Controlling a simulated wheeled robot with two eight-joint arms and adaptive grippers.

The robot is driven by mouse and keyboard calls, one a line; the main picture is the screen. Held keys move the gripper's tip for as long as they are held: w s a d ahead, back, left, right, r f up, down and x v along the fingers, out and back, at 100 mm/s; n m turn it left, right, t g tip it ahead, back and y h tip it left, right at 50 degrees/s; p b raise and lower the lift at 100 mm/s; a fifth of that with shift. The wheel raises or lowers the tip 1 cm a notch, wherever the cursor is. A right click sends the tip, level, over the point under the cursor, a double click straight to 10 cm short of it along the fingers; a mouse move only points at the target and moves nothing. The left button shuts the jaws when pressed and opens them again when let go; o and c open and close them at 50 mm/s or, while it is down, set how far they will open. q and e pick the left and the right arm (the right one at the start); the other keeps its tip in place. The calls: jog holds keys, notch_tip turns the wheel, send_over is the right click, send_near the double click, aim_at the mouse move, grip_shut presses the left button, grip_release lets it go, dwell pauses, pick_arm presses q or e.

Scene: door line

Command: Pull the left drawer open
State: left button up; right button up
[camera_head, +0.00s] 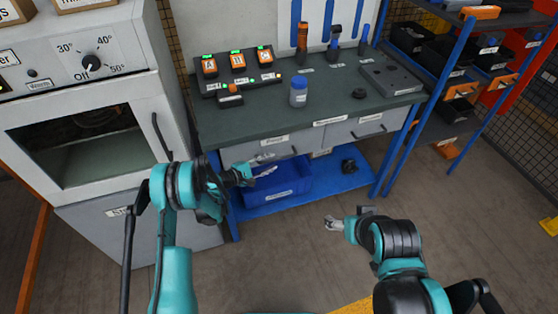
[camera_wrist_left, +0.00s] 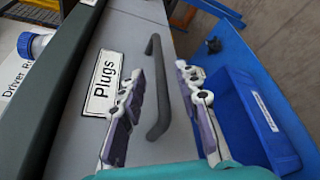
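The left drawer (camera_head: 240,154) is a grey front under the dark green workbench top, and it looks shut. In the left wrist view, its front (camera_wrist_left: 132,32) carries a white "Plugs" label (camera_wrist_left: 103,82) and a dark bar handle (camera_wrist_left: 158,88). My left gripper (camera_head: 266,165) is open in front of this drawer. In the left wrist view, its two fingers (camera_wrist_left: 165,106) appear on either side of the handle, with gaps to it; I cannot tell the depth. My right gripper (camera_head: 333,223) hangs over the floor, away from the bench, too small to read.
The right drawer (camera_head: 345,134) is beside the left one. A blue bin (camera_head: 285,190) stands on the blue lower shelf (camera_head: 345,180) below. An oven (camera_head: 95,130) stands left of the bench and a shelf rack (camera_head: 405,125) right. A blue-capped bottle (camera_head: 299,95) stands on the benchtop.

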aim_at(278, 159)
pick_arm(q)
jog(key=shift+b+x, duration=0.55)
jog(key=shift+x, duration=1.8)
grip_shut()
jog(key=shift+s, duration=0.15)
